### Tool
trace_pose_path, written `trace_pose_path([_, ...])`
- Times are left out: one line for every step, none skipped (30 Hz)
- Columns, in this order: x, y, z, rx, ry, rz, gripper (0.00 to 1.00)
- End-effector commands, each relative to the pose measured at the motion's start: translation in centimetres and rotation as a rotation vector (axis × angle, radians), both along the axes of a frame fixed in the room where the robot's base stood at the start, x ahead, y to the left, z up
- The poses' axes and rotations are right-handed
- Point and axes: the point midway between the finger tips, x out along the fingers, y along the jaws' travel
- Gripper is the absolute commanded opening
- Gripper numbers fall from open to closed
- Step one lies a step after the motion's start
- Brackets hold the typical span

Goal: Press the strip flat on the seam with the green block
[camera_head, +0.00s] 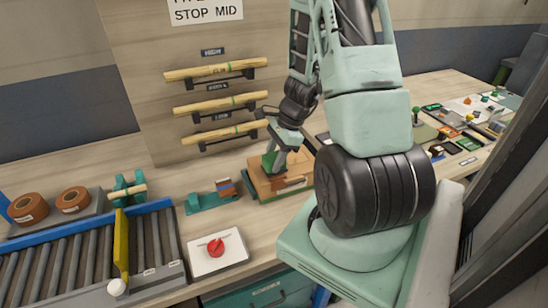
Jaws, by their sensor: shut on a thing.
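My gripper (274,153) points down over a wooden box (298,172) on the bench and is shut on a green block (268,163). The block is low, at the top of the box. I cannot tell whether it touches the box top. The strip and the seam are too small or hidden behind the block and gripper to make out. A pale label shows on the box's front face.
Left of the box stand a teal holder (203,203) with small blocks and a white panel with a red knob (215,247). A roller conveyor (75,262) with a yellow gate (121,244) lies further left. Rods (215,103) hang on the back wall. Small parts cover the right bench.

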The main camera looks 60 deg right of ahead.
Motion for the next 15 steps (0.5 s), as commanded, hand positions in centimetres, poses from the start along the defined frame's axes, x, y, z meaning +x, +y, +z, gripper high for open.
trace_pose_path([0.0, 0.0, 0.8, -0.001, -0.001, 0.001, 0.23])
trace_pose_path([0.0, 0.0, 1.1, -0.001, -0.001, 0.001, 0.23])
trace_pose_path([0.0, 0.0, 1.4, -0.001, -0.001, 0.001, 0.23])
trace_pose_path([0.0, 0.0, 1.6, -0.001, -0.001, 0.001, 0.23])
trace_pose_path([0.0, 0.0, 1.9, -0.001, -0.001, 0.001, 0.23])
trace_pose_path([0.0, 0.0, 2.2, -0.001, -0.002, 0.0, 0.23])
trace_pose_path([0.0, 0.0, 2.4, -0.001, -0.002, 0.0, 0.23])
trace_pose_path([0.0, 0.0, 2.6, -0.001, -0.002, 0.0, 0.23])
trace_pose_path([0.0, 0.0, 3.0, -0.001, -0.002, 0.0, 0.23])
trace_pose_path([0.0, 0.0, 3.2, -0.001, -0.002, 0.0, 0.23])
trace_pose_path([0.0, 0.0, 3.4, -0.001, -0.001, 0.001, 0.23])
trace_pose_path([0.0, 0.0, 3.7, -0.001, -0.001, 0.001, 0.23])
trace_pose_path([0.0, 0.0, 3.9, -0.001, -0.001, 0.001, 0.23])
trace_pose_path([0.0, 0.0, 4.2, -0.001, -0.001, 0.001, 0.23])
trace_pose_path([0.0, 0.0, 4.5, -0.001, -0.001, 0.001, 0.23])
